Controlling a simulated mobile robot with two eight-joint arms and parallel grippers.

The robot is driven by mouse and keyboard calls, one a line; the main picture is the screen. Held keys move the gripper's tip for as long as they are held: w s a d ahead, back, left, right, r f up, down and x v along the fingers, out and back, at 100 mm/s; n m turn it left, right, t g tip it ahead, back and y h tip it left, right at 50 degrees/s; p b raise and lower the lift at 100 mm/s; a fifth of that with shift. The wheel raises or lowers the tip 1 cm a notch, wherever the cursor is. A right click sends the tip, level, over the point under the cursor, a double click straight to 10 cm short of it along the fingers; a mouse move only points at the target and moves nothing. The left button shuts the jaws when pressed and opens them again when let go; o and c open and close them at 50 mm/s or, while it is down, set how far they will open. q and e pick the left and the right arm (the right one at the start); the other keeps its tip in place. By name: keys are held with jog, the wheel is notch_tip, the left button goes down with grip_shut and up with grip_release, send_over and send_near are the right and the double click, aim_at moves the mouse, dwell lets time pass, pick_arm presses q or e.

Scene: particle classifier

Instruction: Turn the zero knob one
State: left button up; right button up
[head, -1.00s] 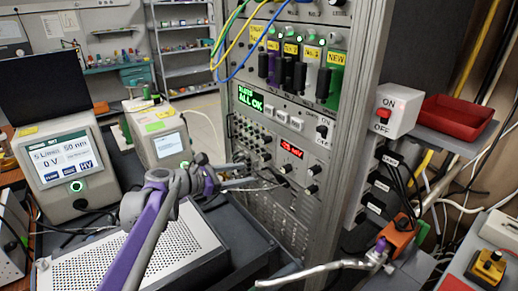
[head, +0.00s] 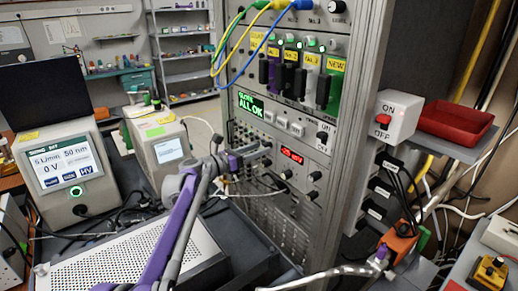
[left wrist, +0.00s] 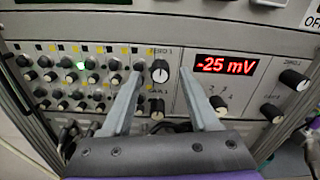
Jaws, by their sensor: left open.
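The zero knob one (left wrist: 160,71) is a round black knob with a white pointer mark under the label ZERO 1. Its pointer is roughly upright in the left wrist view. My left gripper (left wrist: 161,77) is open, with one grey finger on each side of this knob and visible gaps between. How far the fingertips are from the panel I cannot tell. In the head view my left gripper (head: 258,162) is at the rack's front panel and hides the knob. A red display (left wrist: 226,65) left of the ZERO 2 knob (left wrist: 293,79) reads -25 mV. My right gripper is not in view.
Small black knobs (left wrist: 60,76) crowd the panel left of zero knob one. Other larger knobs (left wrist: 223,109) sit below the display. Cables (head: 262,190) hang in front of the panel below my gripper. A perforated-top box (head: 130,260) lies under my left arm.

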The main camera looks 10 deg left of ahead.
pick_arm(q)
jog(key=shift+w+d, duration=0.25)
grip_shut()
jog(key=shift+m, duration=0.3)
